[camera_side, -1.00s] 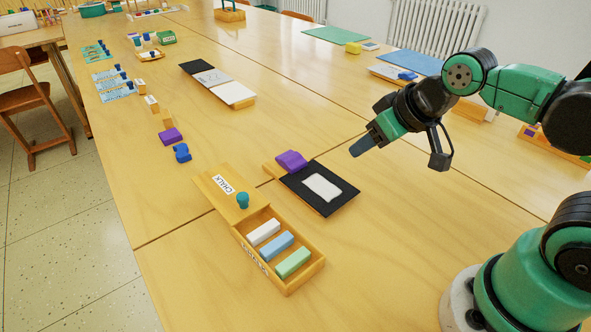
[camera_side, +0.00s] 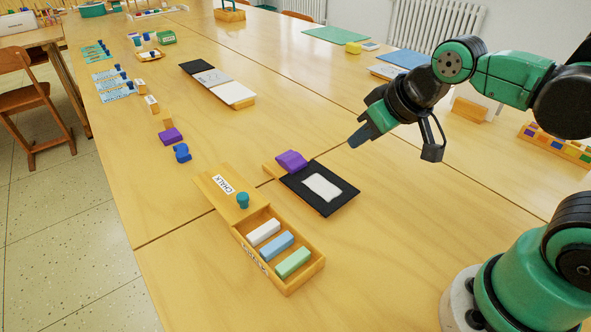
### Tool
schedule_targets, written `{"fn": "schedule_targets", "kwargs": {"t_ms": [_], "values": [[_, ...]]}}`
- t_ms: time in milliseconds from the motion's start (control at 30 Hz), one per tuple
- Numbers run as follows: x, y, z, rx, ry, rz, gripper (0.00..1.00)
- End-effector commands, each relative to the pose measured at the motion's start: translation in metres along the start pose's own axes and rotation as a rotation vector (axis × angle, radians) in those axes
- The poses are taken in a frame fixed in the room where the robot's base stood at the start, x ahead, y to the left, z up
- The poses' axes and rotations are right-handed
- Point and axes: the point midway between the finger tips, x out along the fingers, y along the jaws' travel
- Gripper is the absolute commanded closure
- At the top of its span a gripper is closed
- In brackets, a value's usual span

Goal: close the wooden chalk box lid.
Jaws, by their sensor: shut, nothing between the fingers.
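The wooden chalk box (camera_side: 305,274) sits near the table's front left edge. Its sliding lid (camera_side: 213,183) has a CHALK label and a teal knob (camera_side: 243,200). The lid is slid back toward the upper left, so most of the box is open. A white, a blue and a green chalk (camera_side: 293,262) lie inside. My gripper (camera_side: 357,139) is shut and empty. It hangs in the air to the upper right of the box, apart from it, above the area behind the black board.
A black board (camera_side: 345,199) with a white patch and a purple block (camera_side: 291,160) lie between my gripper and the box. A blue piece (camera_side: 182,153) and a purple piece (camera_side: 171,136) lie beyond the lid. Bare tabletop lies right of the box.

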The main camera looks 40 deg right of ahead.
Motion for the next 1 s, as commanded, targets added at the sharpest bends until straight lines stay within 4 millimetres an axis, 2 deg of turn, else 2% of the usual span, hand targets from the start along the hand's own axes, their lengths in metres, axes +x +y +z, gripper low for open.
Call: {"fn": "schedule_targets", "kwargs": {"t_ms": [167, 300, 433, 600, 700, 867, 1000], "values": [[0.006, -0.034, -0.047, -0.116, -0.069, -0.069, 1.0], [0.022, -0.072, -0.081, -0.226, -0.133, -0.126, 1.0], [0.043, -0.109, -0.101, -0.319, -0.186, -0.172, 1.0], [0.065, -0.145, -0.11, -0.402, -0.233, -0.211, 1.0], [0.071, -0.155, -0.111, -0.426, -0.246, -0.222, 1.0], [0.081, -0.16, -0.109, -0.434, -0.251, -0.225, 1.0], [0.102, -0.163, -0.103, -0.433, -0.251, -0.224, 1.0]]}}
